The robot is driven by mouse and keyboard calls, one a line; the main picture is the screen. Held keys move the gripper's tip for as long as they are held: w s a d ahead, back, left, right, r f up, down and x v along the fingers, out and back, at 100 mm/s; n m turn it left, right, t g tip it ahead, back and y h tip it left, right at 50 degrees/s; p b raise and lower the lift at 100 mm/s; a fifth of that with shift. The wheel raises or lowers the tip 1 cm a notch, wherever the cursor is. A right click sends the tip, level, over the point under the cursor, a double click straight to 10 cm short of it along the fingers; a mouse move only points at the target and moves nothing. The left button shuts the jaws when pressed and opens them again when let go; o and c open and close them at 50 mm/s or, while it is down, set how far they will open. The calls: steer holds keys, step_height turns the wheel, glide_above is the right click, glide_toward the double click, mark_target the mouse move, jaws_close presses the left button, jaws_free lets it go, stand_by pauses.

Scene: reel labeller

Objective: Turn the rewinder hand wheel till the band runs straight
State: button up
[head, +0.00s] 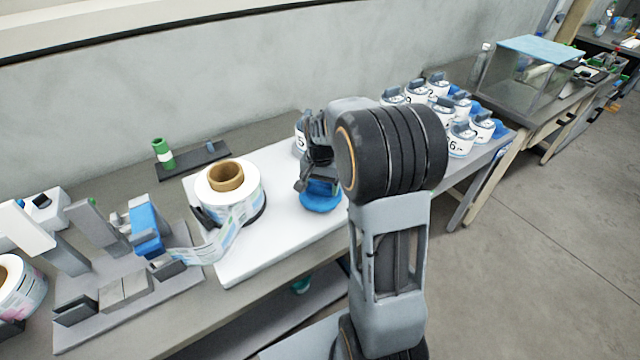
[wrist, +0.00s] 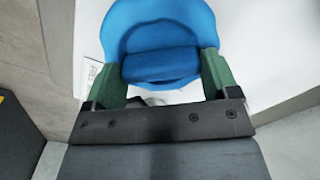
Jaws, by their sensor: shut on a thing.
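The blue hand wheel (head: 320,197) lies on the white board at the right end, partly hidden by my gripper (head: 312,178). In the wrist view the wheel (wrist: 158,18) shows as a blue disc with a raised bar across it. My gripper (wrist: 160,68) has its green fingers on both ends of that bar and is shut on it. A large label roll (head: 246,203) with a brown core stands on the board. Its printed band (head: 218,243) runs down left, slanting and curved, towards the labeller's blue part (head: 147,226).
The white board (head: 262,262) sits on a grey bench. A dark tray with a green-banded roll (head: 163,153) lies behind. Several white numbered jars (head: 440,92) stand to the right, beyond my arm. A glass case (head: 525,75) is farther right.

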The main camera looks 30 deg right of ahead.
mark_target(320, 185)
steer(key=shift+m, duration=0.6)
steer(key=o, duration=0.8)
steer(key=shift+r, duration=0.1)
step_height(320, 185, up, 14)
stand_by(0.3)
